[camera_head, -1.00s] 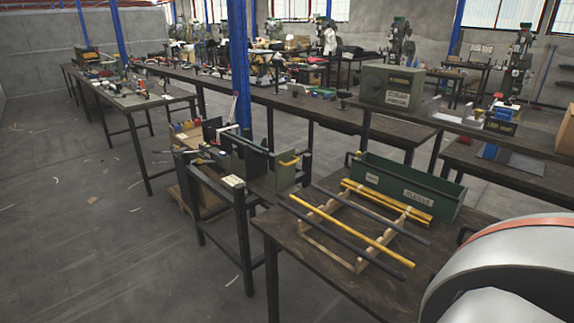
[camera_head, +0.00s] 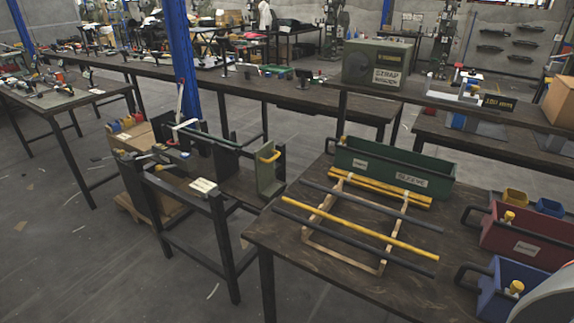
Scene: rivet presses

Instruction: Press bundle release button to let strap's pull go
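No release button or strap can be made out for certain. A grey-green box (camera_head: 378,62) with a label whose small lettering seems to read "STRAP" stands on the long dark bench at the back. Yellow and dark rods lie across a wooden frame (camera_head: 312,245) on the near table. On the low stand to the left is a green upright plate with a yellow handle (camera_head: 269,157). Neither of my grippers is in view. A rounded pale surface, likely part of my own arm, shows at the lower right corner.
The near table (camera_head: 290,262) also holds a green bin (camera_head: 395,172), a red bin (camera_head: 520,235) and a blue bin (camera_head: 497,296). A blue post (camera_head: 182,60) rises behind the low stand (camera_head: 218,235). Open floor (camera_head: 80,255) lies at the left.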

